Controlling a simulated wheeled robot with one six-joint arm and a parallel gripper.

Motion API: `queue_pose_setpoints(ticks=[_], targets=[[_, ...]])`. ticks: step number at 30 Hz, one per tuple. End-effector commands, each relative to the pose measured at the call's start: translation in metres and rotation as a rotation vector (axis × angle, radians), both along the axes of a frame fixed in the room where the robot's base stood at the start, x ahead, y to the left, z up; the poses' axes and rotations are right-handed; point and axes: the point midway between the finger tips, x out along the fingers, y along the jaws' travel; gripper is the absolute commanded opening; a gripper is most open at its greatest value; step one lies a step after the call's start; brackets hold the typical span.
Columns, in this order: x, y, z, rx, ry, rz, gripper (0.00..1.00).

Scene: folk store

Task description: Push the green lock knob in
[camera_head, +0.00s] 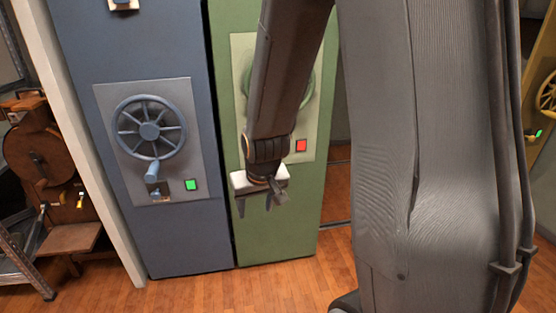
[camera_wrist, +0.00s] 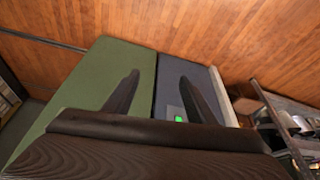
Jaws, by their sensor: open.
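The green cabinet (camera_head: 275,228) stands in the middle of the head view, with a light green panel (camera_head: 314,125) on its front. A green handwheel (camera_head: 304,88) on that panel is mostly hidden behind my arm. A red indicator light (camera_head: 301,146) is lit beside it. I cannot make out the green lock knob; my arm and gripper cover that part of the panel. My gripper (camera_head: 256,203) points downward in front of the cabinet, open and empty. In the wrist view its two fingers (camera_wrist: 159,78) are apart, with the green cabinet (camera_wrist: 75,105) and the blue one beyond.
The blue cabinet (camera_head: 185,235) stands left of the green one, with a blue wheel (camera_head: 149,131), a blue knob (camera_head: 154,181) and a green light (camera_head: 191,184). A yellow cabinet (camera_head: 541,125) is at far right. Wooden floor (camera_head: 225,291) is clear in front.

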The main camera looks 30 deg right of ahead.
Motion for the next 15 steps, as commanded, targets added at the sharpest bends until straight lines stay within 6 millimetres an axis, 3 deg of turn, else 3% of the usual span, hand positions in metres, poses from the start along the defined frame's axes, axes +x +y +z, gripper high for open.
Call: queue_pose_setpoints(ticks=[1,6,10,15], targets=[[0.031,-0.014,-0.017,-0.004,-0.076,-0.029,0.51],[0.126,-0.059,-0.041,-0.019,-0.375,-0.109,0.51],[0.179,-0.096,-0.053,-0.037,-0.604,-0.163,0.51],[0.219,-0.141,-0.063,-0.064,-0.886,-0.218,0.51]])
